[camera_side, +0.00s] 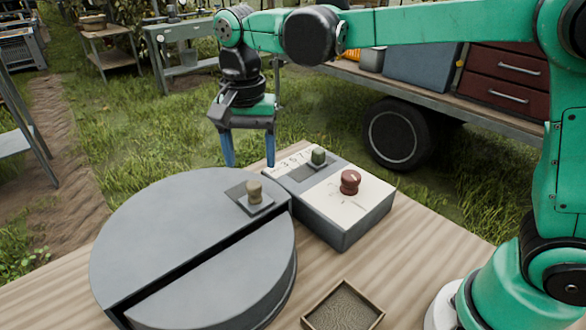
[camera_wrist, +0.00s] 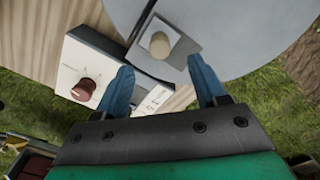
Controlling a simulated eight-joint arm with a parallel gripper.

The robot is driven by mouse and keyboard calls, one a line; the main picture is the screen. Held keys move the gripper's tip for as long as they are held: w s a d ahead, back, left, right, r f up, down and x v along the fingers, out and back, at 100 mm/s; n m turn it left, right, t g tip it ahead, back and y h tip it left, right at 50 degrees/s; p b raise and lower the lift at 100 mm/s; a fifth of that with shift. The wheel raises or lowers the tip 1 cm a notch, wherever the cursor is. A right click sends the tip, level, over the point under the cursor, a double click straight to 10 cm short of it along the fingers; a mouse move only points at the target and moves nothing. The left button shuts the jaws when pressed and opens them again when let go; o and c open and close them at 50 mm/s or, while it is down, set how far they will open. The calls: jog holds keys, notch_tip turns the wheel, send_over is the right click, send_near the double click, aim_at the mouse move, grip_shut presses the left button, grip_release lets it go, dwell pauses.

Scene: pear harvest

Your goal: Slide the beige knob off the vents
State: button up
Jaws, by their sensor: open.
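The beige knob (camera_side: 254,192) stands upright on a small grey slide plate (camera_side: 262,206) on top of a large round grey lid (camera_side: 150,225) with a dark slot across it. Vent openings cannot be made out; a dark patch shows beside the plate. The knob also shows in the wrist view (camera_wrist: 160,45), ahead of my fingers and roughly between their lines. My gripper (camera_side: 248,165) is open and empty, its blue fingers pointing down beyond the knob, above and behind the lid's far edge. In the wrist view my gripper (camera_wrist: 163,80) has its fingers apart, with nothing between them.
A shallow wooden tray (camera_side: 343,308) lies at the front of the wooden table (camera_side: 415,240). A cart with drawers stands behind.

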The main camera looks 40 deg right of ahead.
aim_at(253, 183)
jog(key=shift+f, duration=2.5)
grip_shut()
